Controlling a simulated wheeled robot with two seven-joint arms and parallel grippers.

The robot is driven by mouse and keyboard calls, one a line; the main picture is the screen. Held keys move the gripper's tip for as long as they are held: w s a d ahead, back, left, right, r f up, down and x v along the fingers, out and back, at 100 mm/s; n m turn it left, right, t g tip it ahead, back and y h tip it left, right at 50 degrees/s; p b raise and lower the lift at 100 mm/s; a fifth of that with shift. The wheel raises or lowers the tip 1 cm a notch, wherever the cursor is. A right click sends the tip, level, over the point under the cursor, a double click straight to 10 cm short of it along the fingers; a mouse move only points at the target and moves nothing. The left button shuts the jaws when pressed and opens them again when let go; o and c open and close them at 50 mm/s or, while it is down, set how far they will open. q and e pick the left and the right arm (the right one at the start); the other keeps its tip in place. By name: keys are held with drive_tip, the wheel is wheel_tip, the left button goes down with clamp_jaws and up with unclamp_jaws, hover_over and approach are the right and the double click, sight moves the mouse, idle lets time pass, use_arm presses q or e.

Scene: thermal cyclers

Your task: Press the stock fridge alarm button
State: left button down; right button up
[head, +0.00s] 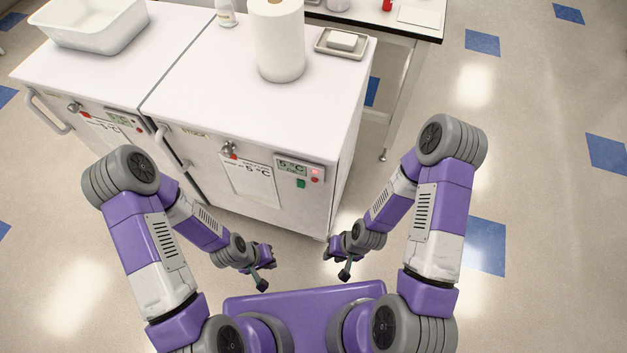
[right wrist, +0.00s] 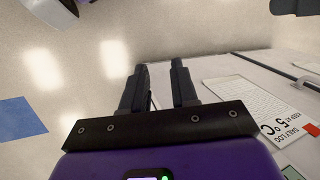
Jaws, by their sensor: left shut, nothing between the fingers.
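Two white fridges stand side by side. The left fridge (head: 75,125) has a similar panel (head: 118,118).
A paper log (head: 250,184) hangs on the right fridge door; it also shows in the right wrist view (right wrist: 258,108). On top stand a paper roll (head: 278,40), a soap dish (head: 341,43) and a white tub (head: 92,22). The floor at right is clear.

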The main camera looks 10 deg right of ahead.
clamp_jaws()
idle(1.3)
